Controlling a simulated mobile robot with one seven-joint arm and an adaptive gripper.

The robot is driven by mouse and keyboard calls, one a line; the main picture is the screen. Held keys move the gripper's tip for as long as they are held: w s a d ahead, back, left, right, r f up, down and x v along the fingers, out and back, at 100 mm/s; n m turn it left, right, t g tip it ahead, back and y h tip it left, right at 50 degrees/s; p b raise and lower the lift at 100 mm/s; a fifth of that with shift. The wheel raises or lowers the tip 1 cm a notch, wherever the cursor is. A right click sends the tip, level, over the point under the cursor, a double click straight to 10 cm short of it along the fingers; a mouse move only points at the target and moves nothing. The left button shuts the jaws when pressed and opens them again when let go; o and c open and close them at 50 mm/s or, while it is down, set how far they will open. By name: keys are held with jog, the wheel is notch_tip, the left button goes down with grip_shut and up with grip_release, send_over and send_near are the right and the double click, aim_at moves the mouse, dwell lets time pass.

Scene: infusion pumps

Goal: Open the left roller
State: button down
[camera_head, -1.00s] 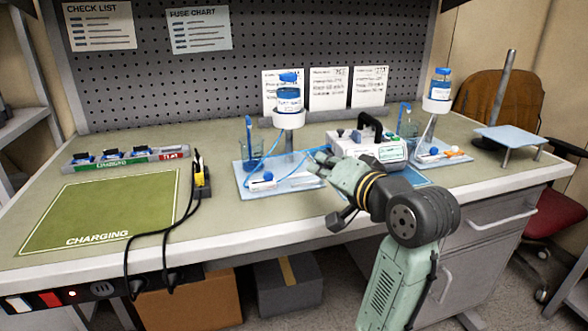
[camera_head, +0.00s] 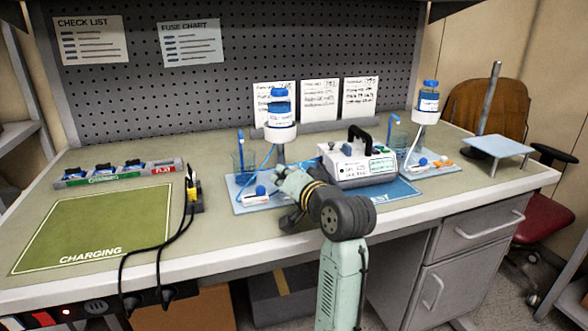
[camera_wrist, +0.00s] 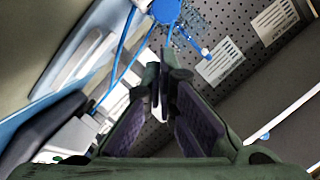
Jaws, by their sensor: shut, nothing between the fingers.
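The left roller (camera_head: 260,191), a small white clamp with a blue wheel, lies on the left light-blue tray (camera_head: 241,206). My gripper (camera_head: 281,172) is shut and empty, over the right part of that tray, just right of the roller. I cannot tell whether it touches anything. Blue tubing (camera_head: 266,160) runs down near my gripper from the left bottle (camera_head: 279,103) on its white stand. In the wrist view my closed fingers (camera_wrist: 163,72) point up past blue tubes (camera_wrist: 118,58). My gripper and forearm hide the tray's right part.
A pump with a black handle (camera_head: 356,165) stands right of my arm on a blue mat (camera_head: 398,189). A blue beaker (camera_head: 243,159) stands behind the roller. A second bottle stand (camera_head: 427,103) and tray are farther right. The green charging mat (camera_head: 95,225) is bare.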

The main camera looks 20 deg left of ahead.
aim_at(261, 190)
jog(key=shift+s+a+f, duration=0.35)
jog(key=shift+a+f, duration=0.1)
jog(key=shift+f, duration=0.05)
jog(key=shift+s+a+p, duration=0.3)
jog(key=shift+s+a, duration=0.2)
jog(key=shift+a, duration=0.3)
jog(key=shift+s+a+p, duration=0.25)
jog(key=shift+s+a, duration=0.25)
jog(key=shift+a, duration=0.25)
